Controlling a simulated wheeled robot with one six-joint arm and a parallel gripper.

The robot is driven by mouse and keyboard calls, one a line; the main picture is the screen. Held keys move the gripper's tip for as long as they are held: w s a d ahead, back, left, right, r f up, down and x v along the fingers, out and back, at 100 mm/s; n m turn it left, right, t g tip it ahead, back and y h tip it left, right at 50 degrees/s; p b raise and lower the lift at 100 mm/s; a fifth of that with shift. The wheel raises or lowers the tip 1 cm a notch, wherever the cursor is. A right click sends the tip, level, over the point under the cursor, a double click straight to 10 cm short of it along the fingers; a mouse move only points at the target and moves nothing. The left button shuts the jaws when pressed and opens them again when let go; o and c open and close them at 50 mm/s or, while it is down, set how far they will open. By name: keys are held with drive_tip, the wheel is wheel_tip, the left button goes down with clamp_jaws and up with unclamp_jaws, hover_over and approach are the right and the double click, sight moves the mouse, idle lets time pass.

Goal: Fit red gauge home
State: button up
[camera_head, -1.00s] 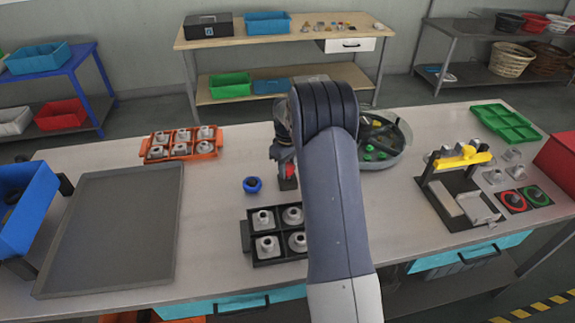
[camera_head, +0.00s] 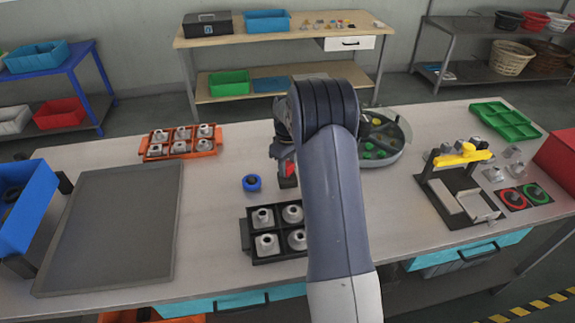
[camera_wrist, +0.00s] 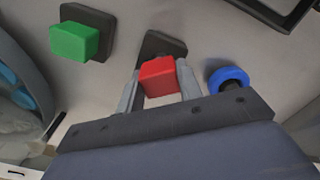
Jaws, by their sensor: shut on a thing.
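The red gauge (camera_wrist: 158,77) is a red block, held between the two fingers of my gripper (camera_wrist: 160,90) in the wrist view. My gripper is shut on it. A dark square base (camera_wrist: 163,45) lies just beyond the red gauge; whether they touch is hard to tell. In the head view the red gauge (camera_head: 290,169) shows beside my arm, with a dark part under it (camera_head: 287,183). My arm hides most of my gripper there. A green block (camera_wrist: 76,41) sits on its own dark base (camera_wrist: 80,22) to the left in the wrist view.
A blue ring (camera_head: 252,183) lies close to the left of my gripper. A black tray (camera_head: 248,240) with grey parts stands in front of it. An orange tray (camera_head: 181,155) is at the back left, and a round grey tank (camera_head: 400,145) stands right of my arm.

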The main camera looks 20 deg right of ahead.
drive_tip(key=shift+f+b, duration=0.75)
drive_tip(key=shift+f, duration=0.2)
idle(2.5)
drive_tip(key=o, duration=1.1)
drive_tip(key=shift+r, duration=0.1)
wheel_tip(320, 180, up, 11)
drive_tip(key=shift+f+b, duration=0.2)
drive_tip(key=shift+b, duration=0.7)
